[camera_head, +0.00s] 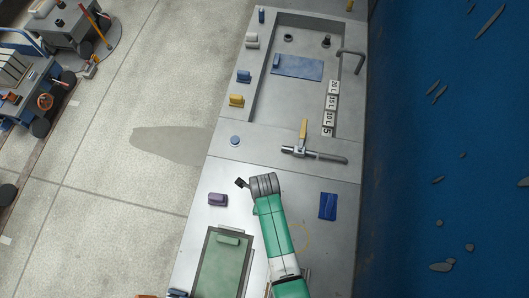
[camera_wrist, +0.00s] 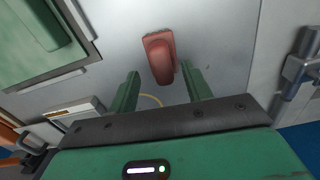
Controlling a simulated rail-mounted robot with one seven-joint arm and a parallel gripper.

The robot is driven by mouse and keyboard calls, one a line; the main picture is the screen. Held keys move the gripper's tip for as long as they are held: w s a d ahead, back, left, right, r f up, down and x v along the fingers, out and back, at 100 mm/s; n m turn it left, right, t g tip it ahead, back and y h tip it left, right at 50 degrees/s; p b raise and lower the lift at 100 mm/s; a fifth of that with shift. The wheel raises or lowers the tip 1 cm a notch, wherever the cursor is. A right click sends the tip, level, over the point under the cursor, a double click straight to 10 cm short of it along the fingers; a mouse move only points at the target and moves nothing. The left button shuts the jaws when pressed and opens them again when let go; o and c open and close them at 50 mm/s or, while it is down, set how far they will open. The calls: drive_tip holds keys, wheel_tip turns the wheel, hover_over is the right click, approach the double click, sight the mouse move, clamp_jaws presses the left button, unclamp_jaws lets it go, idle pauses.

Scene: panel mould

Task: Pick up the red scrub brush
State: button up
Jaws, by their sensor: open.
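The red scrub brush (camera_wrist: 160,57) lies on the grey metal surface in the wrist view, upper middle. My gripper (camera_wrist: 161,72) is open, with its two green fingers apart. In the picture the brush shows between and beyond the fingertips, nearer the right finger; whether a finger touches it I cannot tell. Nothing is held. In the head view I cannot make out the red brush; my green arm covers part of the bench there.
A green panel in a frame (camera_head: 222,265) lies left of my arm. A purple block (camera_head: 217,199) and a blue item (camera_head: 328,206) lie on the bench (camera_head: 300,187). A metal valve with a yellow handle (camera_head: 303,131) stands farther along. A recessed basin is beyond.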

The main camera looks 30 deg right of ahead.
wheel_tip(320, 180, down, 3)
drive_tip(key=shift+w+r, duration=0.1)
clamp_jaws()
drive_tip(key=shift+w+r, duration=0.1)
drive_tip(key=shift+r, duration=0.35)
wheel_tip(320, 180, up, 2)
drive_tip(key=shift+r, duration=0.25)
drive_tip(key=s+a, duration=0.3)
drive_tip(key=s, duration=0.4)
drive_tip(key=s+a+r, duration=0.1)
drive_tip(key=s+a, duration=0.3)
drive_tip(key=s, duration=0.3)
drive_tip(key=shift+a+r, duration=0.3)
